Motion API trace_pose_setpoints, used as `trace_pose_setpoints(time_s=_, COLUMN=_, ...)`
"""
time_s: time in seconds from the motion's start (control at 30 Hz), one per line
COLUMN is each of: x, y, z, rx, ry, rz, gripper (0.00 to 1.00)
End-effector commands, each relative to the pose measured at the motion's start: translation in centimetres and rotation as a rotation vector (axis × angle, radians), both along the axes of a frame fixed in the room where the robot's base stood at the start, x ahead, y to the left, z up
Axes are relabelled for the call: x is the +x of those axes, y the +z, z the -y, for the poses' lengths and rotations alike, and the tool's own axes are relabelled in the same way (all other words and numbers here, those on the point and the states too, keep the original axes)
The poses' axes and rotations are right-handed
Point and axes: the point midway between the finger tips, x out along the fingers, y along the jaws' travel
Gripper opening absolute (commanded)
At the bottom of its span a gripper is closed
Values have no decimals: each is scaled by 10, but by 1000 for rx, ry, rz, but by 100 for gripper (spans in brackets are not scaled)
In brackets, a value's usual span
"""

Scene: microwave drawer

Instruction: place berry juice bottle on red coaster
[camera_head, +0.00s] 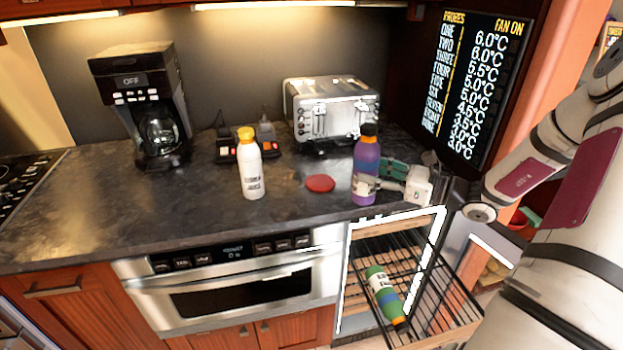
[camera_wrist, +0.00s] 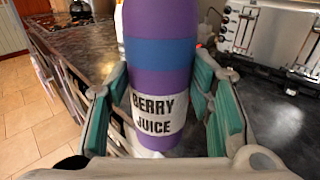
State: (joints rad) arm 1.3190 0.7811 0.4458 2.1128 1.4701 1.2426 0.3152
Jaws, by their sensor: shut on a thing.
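The purple berry juice bottle (camera_head: 366,160) with a black cap stands upright at the right front of the dark counter. Its label reading BERRY JUICE shows in the wrist view (camera_wrist: 158,112). My gripper (camera_head: 378,183) reaches in from the right and is shut on the bottle's lower part, with a green finger pad on each side in the wrist view. The bottle's base is at or just above the counter; I cannot tell which. The red coaster (camera_head: 320,183) lies flat and empty on the counter, a short way left of the bottle.
A white bottle with a yellow cap (camera_head: 250,165) stands left of the coaster. A toaster (camera_head: 333,110) and a coffee maker (camera_head: 145,105) stand behind. Below the counter's front edge, an open wire drawer (camera_head: 420,275) holds a green bottle (camera_head: 384,292) lying down.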

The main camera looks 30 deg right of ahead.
Motion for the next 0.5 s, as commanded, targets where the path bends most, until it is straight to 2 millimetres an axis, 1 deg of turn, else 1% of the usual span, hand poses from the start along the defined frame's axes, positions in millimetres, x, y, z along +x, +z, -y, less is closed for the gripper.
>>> trace_pose_setpoints(time_s=0.03, x=-2, y=8, z=9, rx=7, ry=-28, rz=14, gripper=3)
trace_pose_setpoints(time_s=0.1, x=-2, y=14, z=16, rx=13, ry=-51, rz=26, gripper=3)
trace_pose_setpoints(time_s=0.17, x=0, y=17, z=18, rx=18, ry=-61, rz=31, gripper=3)
trace_pose_setpoints(time_s=0.23, x=9, y=17, z=16, rx=19, ry=-64, rz=34, gripper=3)
trace_pose_setpoints(time_s=0.37, x=35, y=14, z=5, rx=20, ry=-60, rz=35, gripper=3)
trace_pose_setpoints(time_s=0.5, x=66, y=11, z=-7, rx=19, ry=-61, rz=34, gripper=3)
